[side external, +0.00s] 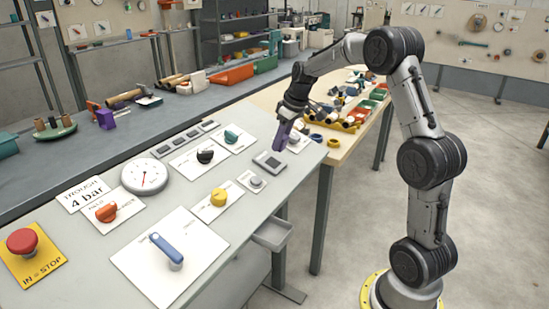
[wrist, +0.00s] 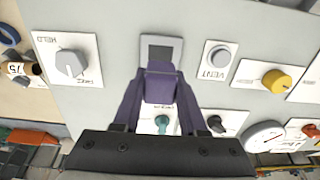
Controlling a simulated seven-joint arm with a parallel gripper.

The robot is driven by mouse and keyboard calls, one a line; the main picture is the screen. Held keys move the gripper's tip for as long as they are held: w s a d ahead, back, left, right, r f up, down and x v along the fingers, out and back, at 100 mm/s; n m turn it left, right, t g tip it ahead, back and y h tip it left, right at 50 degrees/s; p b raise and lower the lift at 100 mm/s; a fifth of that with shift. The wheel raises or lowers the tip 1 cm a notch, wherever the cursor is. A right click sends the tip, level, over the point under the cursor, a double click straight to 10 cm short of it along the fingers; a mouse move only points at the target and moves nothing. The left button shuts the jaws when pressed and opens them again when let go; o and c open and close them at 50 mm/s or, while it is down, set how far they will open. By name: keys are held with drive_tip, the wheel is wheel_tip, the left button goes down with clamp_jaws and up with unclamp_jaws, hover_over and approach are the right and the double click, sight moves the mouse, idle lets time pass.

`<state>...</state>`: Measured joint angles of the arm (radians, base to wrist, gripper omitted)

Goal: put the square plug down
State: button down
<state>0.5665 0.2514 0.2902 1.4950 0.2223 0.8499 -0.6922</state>
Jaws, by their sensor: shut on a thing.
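My gripper (wrist: 158,100) is shut on a purple square plug (wrist: 160,84), which sits between its two purple fingers in the wrist view. In the side view my gripper (side external: 284,134) hangs over the far right part of the grey panel, and the plug is hard to tell apart from the purple fingers there. A small grey plate with a dark rectangle (side external: 268,163) lies on the panel just in front of the gripper. It also shows in the wrist view (wrist: 161,49), just beyond the plug. I cannot tell whether the plug touches the panel.
Around the gripper stand a grey knob (wrist: 70,63), a round vent button (wrist: 218,58), a yellow knob (wrist: 277,81) and a teal knob (side external: 232,135). A gauge (side external: 144,175) and a blue lever (side external: 167,248) are farther left. Bare grey panel lies between the plates.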

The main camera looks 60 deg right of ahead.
idle(0.3)
drive_tip(key=shift+s+a+f+m, duration=0.1)
drive_tip(key=shift+m, duration=0.2)
drive_tip(key=s+a+r+g, duration=0.2)
drive_tip(key=s+a+g, duration=0.1)
drive_tip(key=s+a, duration=1.95)
drive_tip(key=shift+g, duration=0.3)
drive_tip(key=w+f, duration=0.3)
drive_tip(key=w, duration=0.1)
drive_tip(key=w+d+f, duration=0.1)
drive_tip(key=w+f, duration=0.2)
drive_tip(key=w+d+f, duration=0.1)
drive_tip(key=w+f, duration=0.2)
drive_tip(key=w, duration=0.1)
drive_tip(key=shift+w, duration=0.35)
drive_tip(key=shift+w+d+f, duration=0.1)
drive_tip(key=shift+w+f, duration=0.25)
drive_tip(key=shift+f, duration=0.1)
drive_tip(key=shift+w+f, duration=0.15)
drive_tip(key=shift+f, duration=1.5)
drive_tip(key=shift+f, duration=0.25)
